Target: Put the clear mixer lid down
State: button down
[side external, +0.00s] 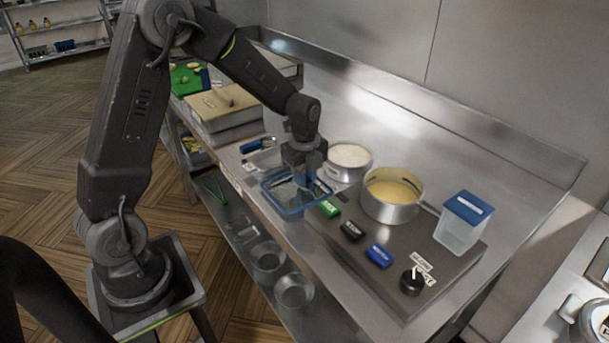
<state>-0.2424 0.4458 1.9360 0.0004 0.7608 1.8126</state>
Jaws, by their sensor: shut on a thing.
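The clear mixer lid (283,207) appears as a see-through rectangular piece with a blue rim, left of the middle of the steel counter. My gripper (303,183) points down and is shut on it. The gripper covers part of the lid's upper right side. The lid is near the counter's front edge, just left of the green button. I cannot tell whether its underside touches the counter.
A pot of pale contents (349,156) and a pot of yellow batter (392,208) stand right of my gripper. Green (329,208), black (352,231) and blue (379,257) buttons and a black knob (412,281) line the front. A blue-lidded tub (460,232) stands right.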

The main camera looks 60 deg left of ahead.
jog(key=c, duration=1.1)
grip_release()
jog(key=shift+f, duration=0.15)
notch_tip(320, 180, up, 12)
jog(key=s+d+r+n+t, duration=0.2)
jog(key=s+d+n, duration=0.3)
jog(key=s+n, duration=0.4)
jog(key=s+d+r+n+t, duration=0.3)
jog(key=s+d+r+n, duration=0.1)
jog(key=s+n, duration=0.5)
jog(key=shift+s+d+r+t, duration=0.15)
jog(key=shift+s+d+t, duration=0.25)
jog(key=shift+s, duration=0.65)
